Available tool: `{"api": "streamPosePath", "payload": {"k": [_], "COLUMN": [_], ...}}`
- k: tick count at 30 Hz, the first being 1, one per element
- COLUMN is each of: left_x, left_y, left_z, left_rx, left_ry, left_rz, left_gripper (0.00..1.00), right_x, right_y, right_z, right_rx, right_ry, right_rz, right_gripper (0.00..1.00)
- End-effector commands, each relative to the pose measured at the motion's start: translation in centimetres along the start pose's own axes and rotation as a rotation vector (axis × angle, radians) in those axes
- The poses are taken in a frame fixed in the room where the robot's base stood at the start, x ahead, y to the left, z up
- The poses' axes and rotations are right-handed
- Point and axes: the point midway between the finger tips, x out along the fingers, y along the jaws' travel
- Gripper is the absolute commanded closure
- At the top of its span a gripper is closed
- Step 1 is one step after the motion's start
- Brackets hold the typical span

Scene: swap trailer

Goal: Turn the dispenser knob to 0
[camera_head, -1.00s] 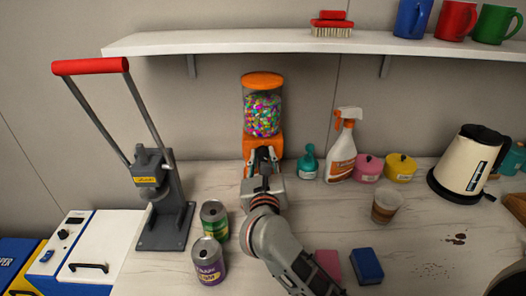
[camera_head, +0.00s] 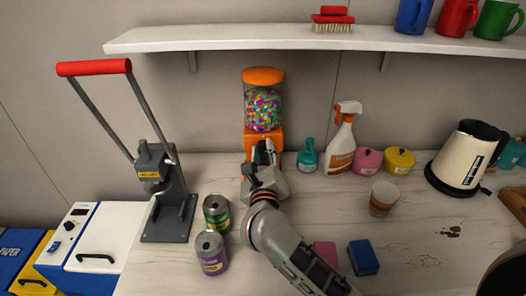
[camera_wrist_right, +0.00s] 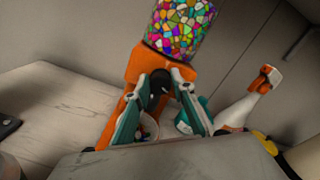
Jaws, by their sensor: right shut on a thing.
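The candy dispenser has an orange lid and base and a clear globe of coloured candies (camera_head: 263,110). It stands at the back of the counter against the wall. My right gripper (camera_head: 264,150) is at the front of its orange base. In the right wrist view the gripper's two fingers (camera_wrist_right: 158,98) are shut on the dark dispenser knob (camera_wrist_right: 160,80). The fingers mostly hide the knob, and I cannot read any marking or its setting. A pale cup with a few candies (camera_wrist_right: 146,128) shows between the fingers below the knob. My left gripper is not in view.
A teal bottle (camera_head: 307,156) and a spray bottle (camera_head: 342,143) stand just right of the dispenser. Two cans, green (camera_head: 216,212) and purple (camera_head: 211,252), stand left of my right forearm. A lever press (camera_head: 165,195) is farther left. A shelf (camera_head: 280,39) hangs above.

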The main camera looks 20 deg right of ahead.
Motion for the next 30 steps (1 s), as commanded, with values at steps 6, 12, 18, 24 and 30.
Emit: {"api": "streamPosePath", "payload": {"k": [6, 12, 18, 24, 30], "left_x": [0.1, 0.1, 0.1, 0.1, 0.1], "left_y": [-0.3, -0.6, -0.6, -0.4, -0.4], "left_z": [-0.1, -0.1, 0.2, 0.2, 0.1], "left_rx": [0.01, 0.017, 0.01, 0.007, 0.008], "left_ry": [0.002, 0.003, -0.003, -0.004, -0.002], "left_rz": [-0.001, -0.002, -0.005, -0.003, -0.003], "left_gripper": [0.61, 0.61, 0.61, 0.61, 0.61], "right_x": [0.0, 0.0, 0.0, -1.5, -5.3], "right_y": [0.0, 0.0, 0.0, 0.1, 0.1], "right_z": [0.1, 0.0, 0.0, 0.0, -0.1], "right_rx": [0.001, 0.001, 0.002, 0.002, 0.003], "right_ry": [-0.001, -0.001, 0.0, 0.0, 0.001], "right_rz": [0.0, 0.0, 0.0, 0.002, 0.004], "right_gripper": [0.97, 0.6, 0.6, 0.6, 0.6]}}
